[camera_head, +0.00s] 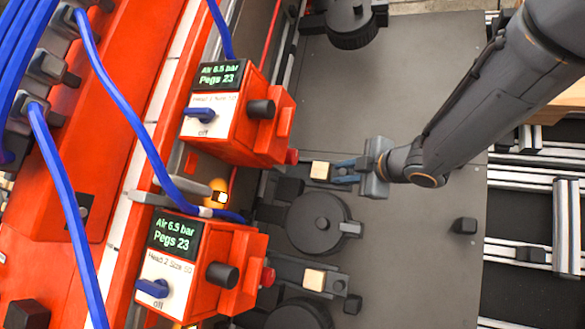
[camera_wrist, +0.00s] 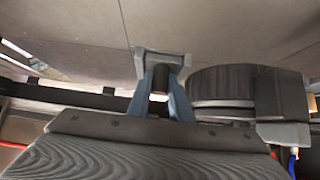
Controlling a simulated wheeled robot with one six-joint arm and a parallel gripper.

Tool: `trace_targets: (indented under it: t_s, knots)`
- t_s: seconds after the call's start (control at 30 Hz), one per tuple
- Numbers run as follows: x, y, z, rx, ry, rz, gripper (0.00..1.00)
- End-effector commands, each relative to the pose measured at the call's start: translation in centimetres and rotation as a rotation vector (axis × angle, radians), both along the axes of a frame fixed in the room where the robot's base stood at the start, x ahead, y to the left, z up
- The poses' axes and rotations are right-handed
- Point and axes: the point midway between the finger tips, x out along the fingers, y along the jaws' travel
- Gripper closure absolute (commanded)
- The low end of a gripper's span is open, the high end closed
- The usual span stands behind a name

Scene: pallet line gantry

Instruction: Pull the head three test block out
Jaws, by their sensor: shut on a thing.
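My gripper (camera_head: 343,172) reaches in from the right, low over the grey plate, with its blue fingers at a small block with a pale tan top (camera_head: 320,170). I take this as the test block; it sits beside the upper orange head unit (camera_head: 225,115). In the wrist view my gripper's blue fingers (camera_wrist: 160,92) are closed around a dark round piece (camera_wrist: 159,80), with a light grey cross piece beyond. The block's lower part is hidden. The head number on the upper unit's label is too blurred to be sure of.
A lower orange head unit (camera_head: 200,268) has a similar tan-topped block (camera_head: 314,279). A round black wheel (camera_head: 318,222) stands close below my gripper. Blue hoses (camera_head: 125,105) cross the left.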

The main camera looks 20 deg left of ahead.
Motion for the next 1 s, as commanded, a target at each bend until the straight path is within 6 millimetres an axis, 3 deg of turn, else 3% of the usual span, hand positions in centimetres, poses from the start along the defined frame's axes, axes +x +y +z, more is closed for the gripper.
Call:
trace_targets:
  t_s: [0.3, 1.0]
  knots:
    - [0.3, -2.0, -0.2, -0.004, 0.005, -0.016, 0.94]
    - [0.1, -4.5, -0.3, -0.004, 0.004, -0.015, 0.94]
